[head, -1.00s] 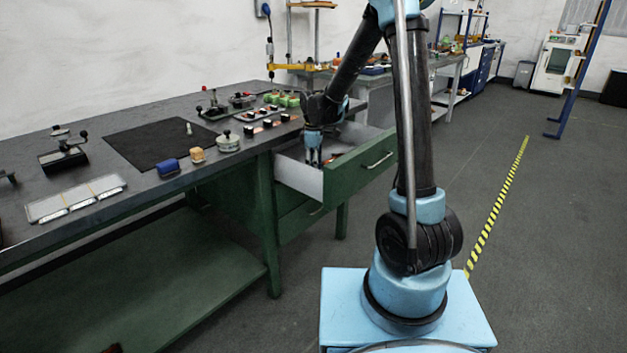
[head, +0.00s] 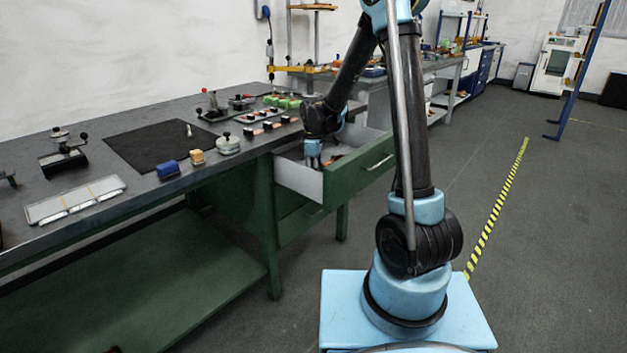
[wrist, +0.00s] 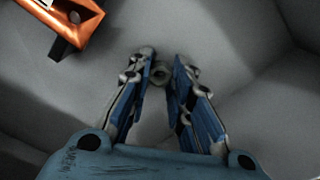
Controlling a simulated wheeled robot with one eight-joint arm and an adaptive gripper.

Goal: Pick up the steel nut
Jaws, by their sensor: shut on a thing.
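The steel nut (wrist: 160,73) is a small grey ring-like piece between my gripper's fingertips in the wrist view. My gripper (wrist: 162,65) is shut on it, with a blue finger on each side. In the head view my gripper (head: 313,165) reaches down inside the open drawer (head: 352,178). The nut cannot be made out in the head view. Whether the nut still touches the drawer floor cannot be told.
An orange object (wrist: 75,22) lies in the drawer to the upper left in the wrist view. The drawer walls stand close around my gripper. The workbench (head: 100,215) holds a dark mat (head: 150,145) and several small items.

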